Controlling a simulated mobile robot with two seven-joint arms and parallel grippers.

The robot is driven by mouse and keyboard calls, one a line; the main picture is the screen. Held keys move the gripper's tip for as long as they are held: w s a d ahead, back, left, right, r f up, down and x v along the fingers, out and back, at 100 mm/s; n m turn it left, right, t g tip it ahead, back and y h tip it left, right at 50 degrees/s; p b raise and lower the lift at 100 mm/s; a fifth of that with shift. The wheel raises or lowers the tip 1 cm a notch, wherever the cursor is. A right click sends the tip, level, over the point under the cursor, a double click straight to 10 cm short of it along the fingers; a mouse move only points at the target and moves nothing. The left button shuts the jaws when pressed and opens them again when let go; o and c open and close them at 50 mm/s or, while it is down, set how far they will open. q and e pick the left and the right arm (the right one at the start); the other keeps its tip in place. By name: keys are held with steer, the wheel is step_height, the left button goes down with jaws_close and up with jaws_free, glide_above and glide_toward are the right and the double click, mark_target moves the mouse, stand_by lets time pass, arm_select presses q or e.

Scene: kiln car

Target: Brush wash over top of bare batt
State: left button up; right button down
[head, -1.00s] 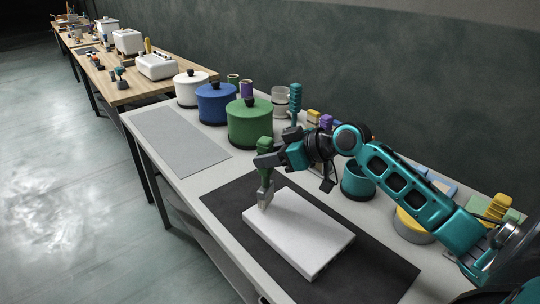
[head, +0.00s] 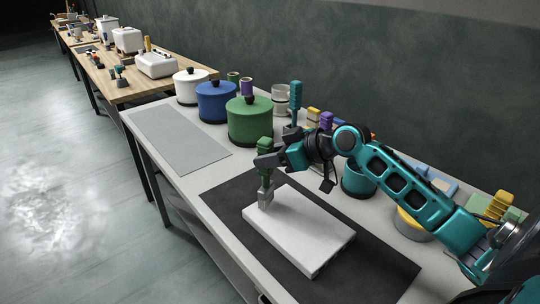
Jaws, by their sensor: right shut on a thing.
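The bare batt (head: 302,232) is a white rectangular slab lying flat on a dark mat (head: 372,275). My right gripper (head: 265,160) is shut on the green handle of a brush (head: 265,198). The brush hangs bristles down, over the far left corner of the batt. The bristle tips are at or just above the batt's top; I cannot tell whether they touch. No wash can be made out on the batt. My left gripper is out of view.
White, blue and green lidded pots (head: 250,122) stand behind my right gripper. A teal cup (head: 358,182) stands behind the batt, partly hidden by my arm. A grey mat (head: 180,140) lies clear at the left. The table's front edge is close to the dark mat.

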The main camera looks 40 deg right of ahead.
steer(key=shift+f, duration=0.45)
stand_by(0.4)
steer(key=shift+s+a+r+p, duration=0.15)
steer(key=shift+s+a+p, duration=0.15)
steer(key=shift+a, duration=0.1)
steer(key=shift+s+a+p, duration=0.5)
steer(key=shift+a+p, duration=0.1)
steer(key=shift+a, duration=0.2)
steer(key=shift+s+a+p, duration=0.5)
steer(key=shift+a+p, duration=0.1)
steer(key=shift+a, duration=0.2)
steer(key=shift+d, duration=0.1)
